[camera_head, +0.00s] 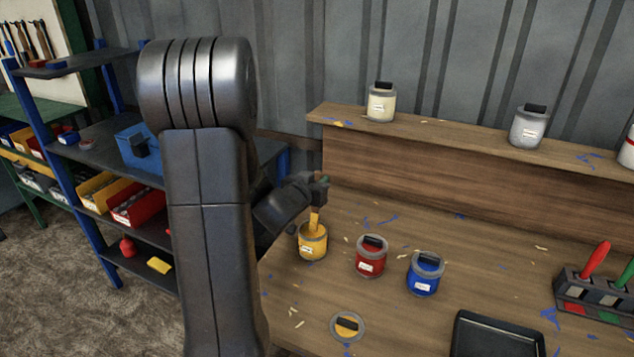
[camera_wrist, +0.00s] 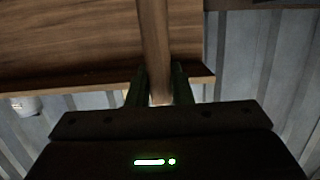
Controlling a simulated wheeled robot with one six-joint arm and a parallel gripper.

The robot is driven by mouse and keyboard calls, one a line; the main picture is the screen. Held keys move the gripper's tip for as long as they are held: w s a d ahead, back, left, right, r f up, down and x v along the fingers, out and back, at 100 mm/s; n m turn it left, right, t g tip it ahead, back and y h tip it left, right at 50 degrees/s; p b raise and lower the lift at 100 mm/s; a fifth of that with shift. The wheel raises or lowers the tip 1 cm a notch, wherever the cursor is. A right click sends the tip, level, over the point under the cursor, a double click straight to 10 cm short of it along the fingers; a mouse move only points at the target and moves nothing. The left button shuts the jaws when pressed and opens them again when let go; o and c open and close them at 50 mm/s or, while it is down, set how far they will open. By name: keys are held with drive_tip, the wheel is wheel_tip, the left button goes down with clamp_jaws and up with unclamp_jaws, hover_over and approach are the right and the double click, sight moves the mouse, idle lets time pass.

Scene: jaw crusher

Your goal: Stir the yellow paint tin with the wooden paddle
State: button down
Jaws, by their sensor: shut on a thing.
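A lid with yellow paint (camera_head: 347,325) and a black tray (camera_head: 497,335) lie in front. A holder (camera_head: 590,295) with coloured handles is at right. Closed tins stand on the raised shelf (camera_head: 440,126).

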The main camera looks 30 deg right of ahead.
drive_tip(key=shift+w+d+r+p, duration=0.1)
drive_tip(key=shift+d+r+p, duration=0.05)
drive_tip(key=shift+r+p, duration=0.7)
drive_tip(key=shift+w+d+r+p, duration=0.15)
drive_tip(key=shift+r+p, duration=0.5)
drive_tip(key=shift+r, duration=0.35)
drive_tip(key=shift+w+d+r+p, duration=0.1)
drive_tip(key=shift+d+r+p, duration=0.05)
drive_tip(key=shift+r+p, duration=0.7)
wheel_tip(320, 180, up, 5)
drive_tip(key=p, duration=0.4)
drive_tip(key=shift+r, duration=0.1)
